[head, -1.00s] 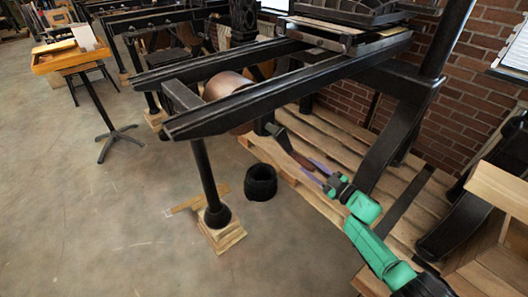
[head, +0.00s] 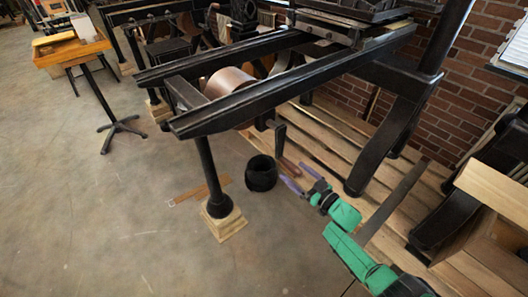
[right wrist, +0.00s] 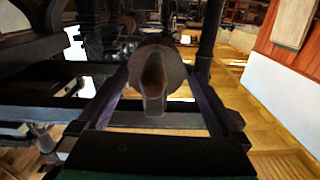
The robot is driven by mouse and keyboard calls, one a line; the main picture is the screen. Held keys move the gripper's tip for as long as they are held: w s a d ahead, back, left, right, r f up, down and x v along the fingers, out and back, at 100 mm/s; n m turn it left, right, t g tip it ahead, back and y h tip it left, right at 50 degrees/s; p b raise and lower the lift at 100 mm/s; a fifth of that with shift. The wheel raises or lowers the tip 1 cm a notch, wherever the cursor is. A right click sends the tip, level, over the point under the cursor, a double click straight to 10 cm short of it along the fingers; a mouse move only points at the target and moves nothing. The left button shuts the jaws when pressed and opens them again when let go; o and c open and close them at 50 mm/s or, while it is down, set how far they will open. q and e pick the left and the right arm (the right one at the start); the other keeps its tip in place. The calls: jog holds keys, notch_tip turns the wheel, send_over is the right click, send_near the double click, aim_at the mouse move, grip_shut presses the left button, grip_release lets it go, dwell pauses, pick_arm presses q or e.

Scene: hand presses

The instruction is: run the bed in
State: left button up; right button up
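The hand press's two long black rails (head: 285,84) run across the head view. The bed (head: 335,33) sits at their far right end, beside the press frame. A copper-coloured drum (head: 229,80) lies between the rails. Below the near rail hangs a dark crank (head: 279,139) with a brown wooden handle (head: 289,166). My right gripper (head: 299,177) is at the handle's near end, its purple fingers spread. In the right wrist view the handle (right wrist: 153,78) points at the camera between the open fingers (right wrist: 153,98), with gaps at both sides. My left gripper is not in view.
A black bucket-like container (head: 261,174) stands on the floor just left of my right gripper. A press leg (head: 211,175) stands on a wooden block. Wooden pallet slats (head: 345,140) and a curved black press leg (head: 385,140) lie close on the right.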

jog(key=shift+d, duration=0.1)
jog(key=shift+s+d+p, duration=0.2)
jog(key=shift+p, duration=0.1)
jog(key=p+v, duration=0.3)
jog(key=v, duration=0.5)
jog(key=shift+s+d, duration=0.1)
jog(key=shift+s, duration=0.05)
